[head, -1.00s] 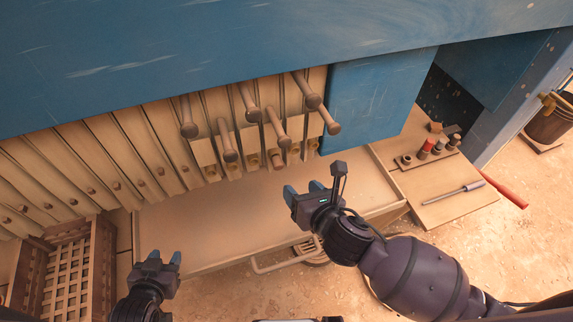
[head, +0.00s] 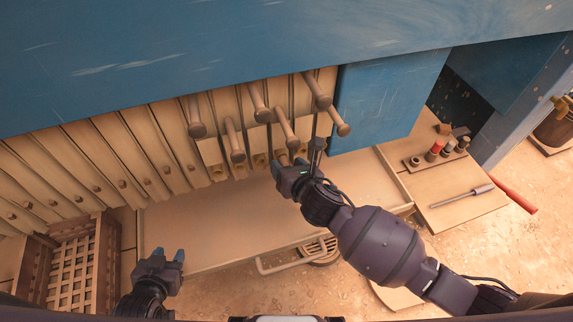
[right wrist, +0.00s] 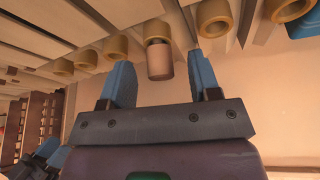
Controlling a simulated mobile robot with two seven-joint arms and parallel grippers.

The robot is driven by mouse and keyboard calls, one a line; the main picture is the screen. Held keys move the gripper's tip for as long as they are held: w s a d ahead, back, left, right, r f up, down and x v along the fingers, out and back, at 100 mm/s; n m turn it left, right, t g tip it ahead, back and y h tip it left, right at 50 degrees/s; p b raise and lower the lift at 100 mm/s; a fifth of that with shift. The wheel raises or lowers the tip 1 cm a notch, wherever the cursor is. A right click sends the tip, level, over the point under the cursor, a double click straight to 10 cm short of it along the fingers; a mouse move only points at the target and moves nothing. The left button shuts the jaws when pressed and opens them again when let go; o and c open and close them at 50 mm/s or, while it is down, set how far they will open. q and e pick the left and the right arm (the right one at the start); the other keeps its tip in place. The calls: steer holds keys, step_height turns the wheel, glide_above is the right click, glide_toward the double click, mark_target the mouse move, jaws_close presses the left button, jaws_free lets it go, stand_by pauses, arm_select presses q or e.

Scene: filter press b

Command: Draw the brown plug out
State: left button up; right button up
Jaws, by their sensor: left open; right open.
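The brown plug (right wrist: 160,62) is a short cylinder seated in one of the tan ring outlets (right wrist: 156,30) under the plates. In the right wrist view it lies between the two blue fingertips of my open right gripper (right wrist: 162,68), with a gap on each side. In the head view my right gripper (head: 287,166) is just below the outlet row and largely hides the plug. My left gripper (head: 172,257) is open and empty at the lower left, away from the plates.
Several brown rods with knobs (head: 237,156) hang over the outlets. A pale tray (head: 215,228) lies below. A slatted wooden crate (head: 75,270) stands at left. A side board (head: 440,200) at right carries small bottles and a screwdriver (head: 465,195).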

steer(key=shift+w+a+f, duration=0.2)
steer(key=shift+w, duration=0.25)
steer(key=c, duration=1)
steer(key=shift+s+d+p, duration=0.2)
steer(key=shift+s+p, duration=0.15)
steer(key=shift+s, duration=0.3)
steer(key=shift+s+d+p, duration=0.2)
steer(key=shift+s+p, duration=0.15)
steer(key=shift+s, duration=0.3)
steer(key=shift+s+d, duration=0.2)
steer(key=shift+s, duration=0.35)
steer(key=shift+s+d, duration=0.2)
steer(key=shift+s, duration=0.35)
steer(key=shift+s, duration=0.15)
steer(key=shift+r, duration=3.75)
